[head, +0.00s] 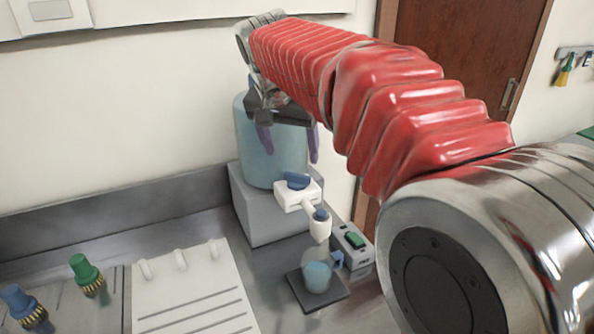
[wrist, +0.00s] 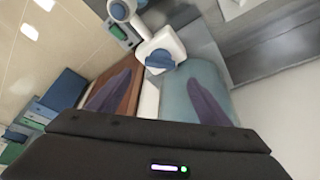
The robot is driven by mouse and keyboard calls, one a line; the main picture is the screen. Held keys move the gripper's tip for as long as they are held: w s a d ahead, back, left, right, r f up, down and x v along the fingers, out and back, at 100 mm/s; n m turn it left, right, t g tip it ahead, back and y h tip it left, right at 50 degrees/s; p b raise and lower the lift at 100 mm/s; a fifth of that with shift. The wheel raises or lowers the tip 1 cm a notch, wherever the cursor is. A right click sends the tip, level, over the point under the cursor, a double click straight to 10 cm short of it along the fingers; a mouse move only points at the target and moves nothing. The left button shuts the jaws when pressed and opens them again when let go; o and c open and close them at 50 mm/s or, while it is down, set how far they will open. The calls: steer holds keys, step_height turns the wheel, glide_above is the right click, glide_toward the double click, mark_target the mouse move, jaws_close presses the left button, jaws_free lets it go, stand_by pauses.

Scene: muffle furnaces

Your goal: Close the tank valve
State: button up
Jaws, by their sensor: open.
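The tank (head: 268,165) is a light blue cylinder on a grey block. Its white valve (head: 292,197) has a blue handle (head: 297,181) on top and a white spout (head: 320,228) reaching forward. My gripper (head: 289,140) is open and empty, pointing down, with two purple fingers above the valve and in front of the tank. In the wrist view, the blue handle (wrist: 160,59) lies ahead of and between the open fingers (wrist: 158,92), apart from both. The tank (wrist: 193,78) shows behind the right finger. My arm hides the tank's top in the head view.
A box with a green switch (head: 354,241) is to the right. A white drying rack (head: 190,295) and blue and green brushes (head: 85,268) are at left. A wall stands behind.

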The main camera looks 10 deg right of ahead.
mark_target(297, 174)
steer(key=x, duration=0.8)
steer(key=shift+w+d+f, duration=0.1)
steer(key=shift+w+f, duration=0.05)
steer(key=shift+f, duration=0.1)
steer(key=shift+c, duration=0.5)
steer(key=c, duration=0.9)
